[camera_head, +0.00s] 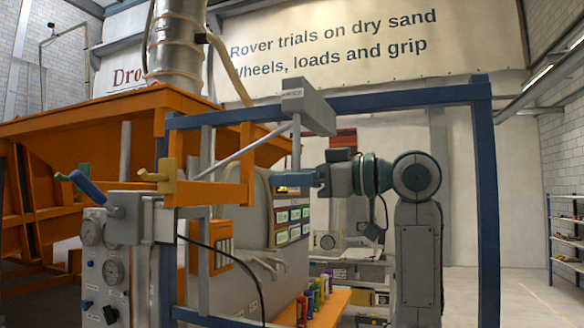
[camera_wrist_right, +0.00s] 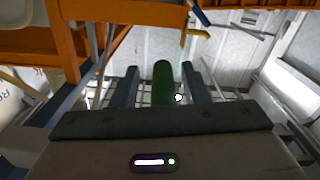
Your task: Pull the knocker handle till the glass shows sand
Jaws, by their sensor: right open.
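My right gripper (camera_head: 294,180) reaches in from the right at mid-height, fingers pointing left, below a grey box (camera_head: 305,100) with a grey bar (camera_head: 296,145) hanging from it. In the right wrist view the gripper (camera_wrist_right: 170,80) is open, with one finger on each side of a dark green rounded bar (camera_wrist_right: 162,82), which looks like the knocker handle. I cannot tell whether it touches a finger. In the head view this green bar does not show clearly near the gripper. I cannot make out the sand glass. My left gripper is not in view.
A blue frame post (camera_head: 487,200) stands right of my right arm. An orange hopper (camera_head: 90,130) fills the left. A gauge panel (camera_head: 105,265) with a blue lever (camera_head: 88,187) and a yellow handle (camera_head: 160,176) stand front left. Small coloured bottles (camera_head: 312,300) stand on an orange shelf.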

